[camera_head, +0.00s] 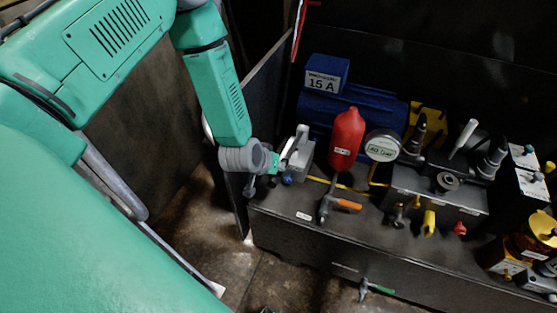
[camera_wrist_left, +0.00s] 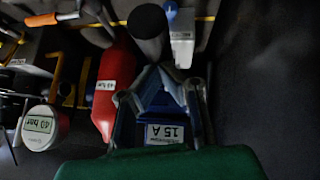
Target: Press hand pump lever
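The hand pump is a small grey block (camera_head: 304,153) at the left end of the bench, with a pale lever (camera_head: 292,142) slanting up from it. In the left wrist view the lever's dark round end (camera_wrist_left: 147,22) stands just beyond my fingertips, and the pump block (camera_wrist_left: 182,45) is behind it. My left gripper (camera_head: 277,162) is beside the pump on its left. In the wrist view its fingers (camera_wrist_left: 160,70) slant together at the tips, with nothing clearly between them. I cannot tell whether they touch the lever. My right gripper is not in view.
A blue motor with a 15 A box (camera_head: 325,75), a red bottle (camera_head: 347,138), a round gauge (camera_head: 382,146) and an orange-handled valve (camera_head: 345,204) stand right of the pump. A dark panel (camera_head: 262,105) rises behind my left forearm. The floor at the left front is clear.

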